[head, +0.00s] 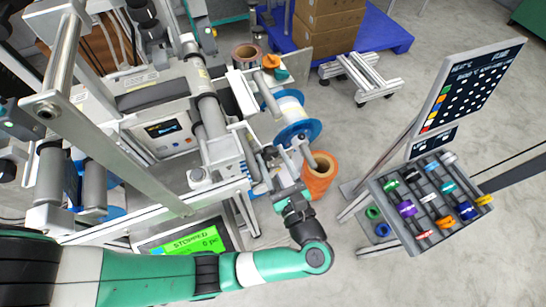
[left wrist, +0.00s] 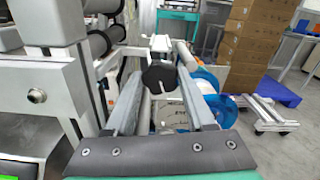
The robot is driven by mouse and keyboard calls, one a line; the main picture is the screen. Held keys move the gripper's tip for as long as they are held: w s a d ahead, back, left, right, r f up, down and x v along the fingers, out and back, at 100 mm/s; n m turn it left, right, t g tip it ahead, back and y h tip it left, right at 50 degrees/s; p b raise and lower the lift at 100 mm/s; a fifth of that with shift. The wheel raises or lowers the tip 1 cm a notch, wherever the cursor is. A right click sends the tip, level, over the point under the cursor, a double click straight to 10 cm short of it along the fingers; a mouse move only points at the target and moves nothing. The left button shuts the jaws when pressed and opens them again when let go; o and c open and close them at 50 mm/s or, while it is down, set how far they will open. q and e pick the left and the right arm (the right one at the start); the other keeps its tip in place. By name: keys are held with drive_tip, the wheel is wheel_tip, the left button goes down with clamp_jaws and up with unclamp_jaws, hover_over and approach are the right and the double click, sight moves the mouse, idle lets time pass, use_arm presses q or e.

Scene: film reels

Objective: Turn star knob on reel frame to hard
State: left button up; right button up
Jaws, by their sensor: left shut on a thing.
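The black star knob (left wrist: 160,76) shows in the left wrist view between the two grey fingers of my left gripper (left wrist: 159,82). The gripper is shut on it. In the head view my left gripper (head: 268,160) reaches up to the reel frame beside the blue-flanged reel (head: 291,120). There the knob is too small and covered to make out. Any marking for hard or soft on the knob or frame cannot be read. My right gripper is in neither view.
An orange roll (head: 319,176) stands just right of my left gripper. A tilted rack (head: 407,235) of coloured rolls stands at the right, below a dark board (head: 475,85). A screen (head: 190,241) reads STOPPED. Cardboard boxes (head: 328,22) stand on a blue pallet (head: 385,30).

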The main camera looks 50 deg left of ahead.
use_arm(q)
clamp_jaws()
drive_tip(key=m+p, duration=0.1)
drive_tip(key=m, duration=0.3)
drive_tip(key=shift+r+m+p, duration=0.1)
drive_tip(key=shift+m+p, duration=0.2)
drive_tip(key=shift+m, duration=0.1)
drive_tip(key=m+p, duration=0.2)
drive_tip(key=m, duration=0.3)
drive_tip(key=m+p, duration=0.4)
drive_tip(key=m, duration=0.2)
drive_tip(key=shift+m, duration=0.4)
drive_tip(key=shift+m+p, duration=0.6)
drive_tip(key=shift+m, duration=0.6)
drive_tip(key=shift+f+m+p, duration=0.2)
drive_tip(key=shift+m+p, duration=0.4)
drive_tip(key=shift+m, duration=0.7)
drive_tip(key=shift+f, duration=0.1)
